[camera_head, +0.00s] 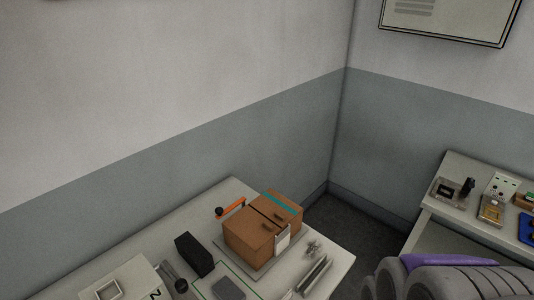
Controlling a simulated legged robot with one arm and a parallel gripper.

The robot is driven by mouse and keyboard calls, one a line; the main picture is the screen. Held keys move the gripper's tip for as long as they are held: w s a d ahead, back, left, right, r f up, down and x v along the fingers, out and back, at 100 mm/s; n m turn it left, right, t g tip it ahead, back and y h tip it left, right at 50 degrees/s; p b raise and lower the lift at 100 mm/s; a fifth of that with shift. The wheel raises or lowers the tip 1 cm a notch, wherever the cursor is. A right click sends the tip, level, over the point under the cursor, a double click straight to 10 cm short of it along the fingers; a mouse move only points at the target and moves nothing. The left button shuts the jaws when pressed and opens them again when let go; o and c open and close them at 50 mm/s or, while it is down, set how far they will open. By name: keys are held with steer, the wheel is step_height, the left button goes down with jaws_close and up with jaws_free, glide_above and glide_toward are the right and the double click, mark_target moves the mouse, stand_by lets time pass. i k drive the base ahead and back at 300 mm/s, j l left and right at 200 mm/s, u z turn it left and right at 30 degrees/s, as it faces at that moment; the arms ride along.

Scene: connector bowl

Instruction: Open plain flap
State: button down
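A brown box (250,247) sits on a grey base plate on the near table. Its top has two lids split by a dark seam. The plain flap (252,228) is the lid nearer the left front and has a small dark knob or pull on it. It looks shut. The other lid (273,208) carries a teal stripe and also looks shut. A white tag-like piece (282,238) is on the box's right side. My gripper is not in view.
An orange bar with a black knob (230,209) is behind the box's left side. A black block (195,255) stands to its left, and metal parts (314,272) lie at right front. A second table (441,201) with small devices stands at right, across a floor gap.

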mark_target(255, 230)
steer(key=i+l+u, duration=0.15)
steer(key=u, duration=0.3)
steer(key=i+l+u, duration=0.15)
steer(key=u, duration=0.3)
steer(key=i+l+u, duration=0.1)
steer(key=l+u, duration=0.15)
steer(key=u, duration=0.2)
